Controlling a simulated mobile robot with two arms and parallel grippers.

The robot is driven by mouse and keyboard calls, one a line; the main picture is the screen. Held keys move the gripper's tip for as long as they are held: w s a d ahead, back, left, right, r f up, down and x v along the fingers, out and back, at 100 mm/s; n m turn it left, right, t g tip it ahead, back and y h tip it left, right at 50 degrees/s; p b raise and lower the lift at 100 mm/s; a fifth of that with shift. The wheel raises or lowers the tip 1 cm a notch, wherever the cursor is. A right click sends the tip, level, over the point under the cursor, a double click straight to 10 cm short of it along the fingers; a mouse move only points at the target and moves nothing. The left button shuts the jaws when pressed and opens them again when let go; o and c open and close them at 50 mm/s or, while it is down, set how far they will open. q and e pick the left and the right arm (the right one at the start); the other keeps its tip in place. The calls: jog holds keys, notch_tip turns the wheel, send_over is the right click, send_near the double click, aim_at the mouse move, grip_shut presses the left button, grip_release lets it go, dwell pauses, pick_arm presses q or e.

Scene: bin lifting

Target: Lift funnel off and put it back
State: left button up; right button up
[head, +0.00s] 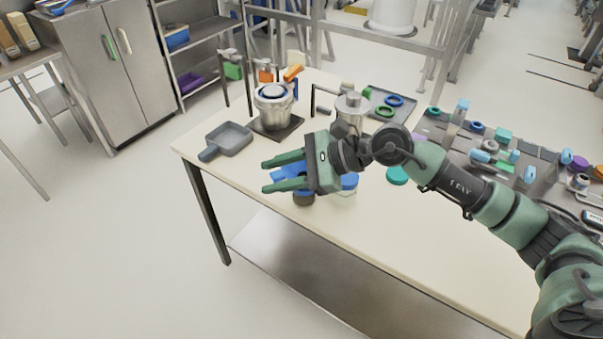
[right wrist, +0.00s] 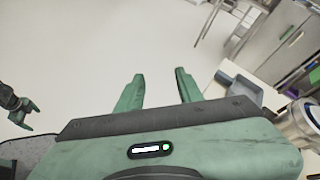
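A metal bin (head: 273,109) stands on a dark square base at the table's far left part. A white and blue ringed piece sits on its top, with an orange part (head: 293,72) beside it; I cannot tell for sure which part is the funnel. My right gripper (head: 266,176) is open and empty, in front of the bin and apart from it, fingers pointing left. The right wrist view shows its two spread fingers (right wrist: 158,74) with bare floor beyond. My left gripper (right wrist: 22,112) shows only at the left edge of the right wrist view, small, with fingers spread.
A grey pan-like tray (head: 229,138) lies left of the bin. Blue objects (head: 349,182) stand below my right gripper, partly hidden. A tray with rings (head: 384,103) lies behind, and a cluttered grey tray at right. The table's front part (head: 400,250) is clear.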

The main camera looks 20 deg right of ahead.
jog(key=w+d+f+n+h, duration=0.1)
jog(key=d+f+h, duration=0.15)
jog(key=d, duration=0.35)
jog(key=w+d+f+n+h, duration=0.1)
jog(key=d+f+n+h, duration=0.1)
jog(key=d+h, duration=0.35)
jog(key=shift+g+y, duration=0.3)
jog(key=shift+y, duration=0.6)
jog(key=p+x, duration=0.1)
jog(key=x, duration=0.1)
jog(key=p+x, duration=0.1)
jog(key=x, duration=0.1)
jog(key=p+x, duration=0.1)
jog(key=x, duration=0.1)
jog(key=shift+w+d+f+p, duration=0.15)
jog(key=shift+w+d+p, duration=0.05)
jog(key=shift+w+p, duration=0.2)
jog(key=shift+w+a+f, duration=0.1)
jog(key=shift+f, duration=0.15)
grip_shut()
